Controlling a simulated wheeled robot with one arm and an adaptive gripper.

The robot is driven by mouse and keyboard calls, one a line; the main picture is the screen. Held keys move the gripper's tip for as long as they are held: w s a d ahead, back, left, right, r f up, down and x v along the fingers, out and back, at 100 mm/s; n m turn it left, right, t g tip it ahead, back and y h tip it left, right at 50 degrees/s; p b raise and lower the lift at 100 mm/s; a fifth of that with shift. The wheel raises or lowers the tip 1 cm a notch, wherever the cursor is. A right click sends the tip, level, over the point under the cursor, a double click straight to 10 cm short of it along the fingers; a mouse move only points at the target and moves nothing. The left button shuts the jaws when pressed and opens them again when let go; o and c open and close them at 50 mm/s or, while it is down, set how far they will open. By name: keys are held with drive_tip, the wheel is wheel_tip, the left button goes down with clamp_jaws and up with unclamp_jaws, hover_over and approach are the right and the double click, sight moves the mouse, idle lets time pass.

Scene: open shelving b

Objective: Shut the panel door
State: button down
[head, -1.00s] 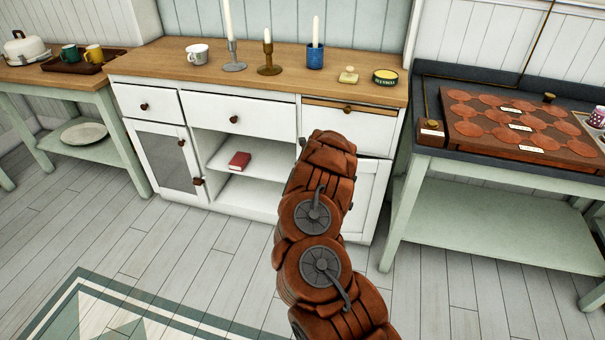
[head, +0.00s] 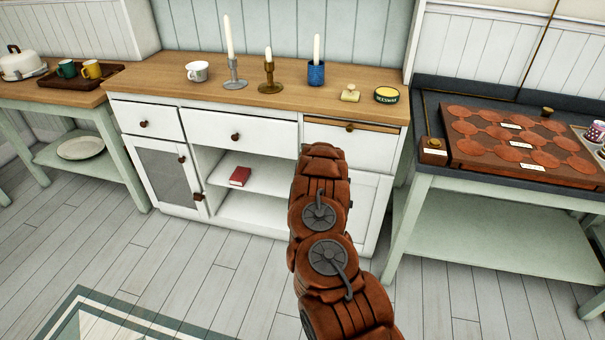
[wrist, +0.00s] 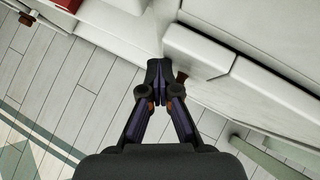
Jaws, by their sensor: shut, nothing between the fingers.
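The white cabinet's lower right panel door (head: 369,205) shows to the right of my arm in the head view. My arm covers its left part, and I cannot tell how far it stands open. In the wrist view my gripper (wrist: 165,68) is shut and empty, its fingertips close to white cabinet woodwork. A brown knob (wrist: 182,76) is just right of the fingertips. I cannot tell whether they touch anything. In the head view the fingertips are hidden behind my arm.
The cabinet top (head: 150,80) holds candlesticks, a cup and a tin. A mesh door (head: 165,170) is at the cabinet's left, beside an open shelf with a red book (head: 240,176). A green table (head: 480,225) stands close on the right.

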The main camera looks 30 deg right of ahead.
drive_tip(key=shift+w+d+r, duration=0.2)
drive_tip(key=shift+d+r, duration=0.4)
drive_tip(key=shift+d, duration=0.15)
drive_tip(key=shift+d+b, duration=0.1)
drive_tip(key=shift+b, duration=0.2)
drive_tip(key=shift+f, duration=0.2)
drive_tip(key=b, duration=0.1)
drive_tip(key=s+a+b, duration=0.1)
drive_tip(key=shift+a+f+b, duration=0.25)
drive_tip(key=shift+b, duration=0.1)
drive_tip(key=s+a+r+b, duration=0.4)
drive_tip(key=s+a+r, duration=0.2)
drive_tip(key=a, duration=0.2)
drive_tip(key=shift+s+r+b, duration=0.3)
drive_tip(key=shift+s+r, duration=0.05)
drive_tip(key=shift+s, duration=0.05)
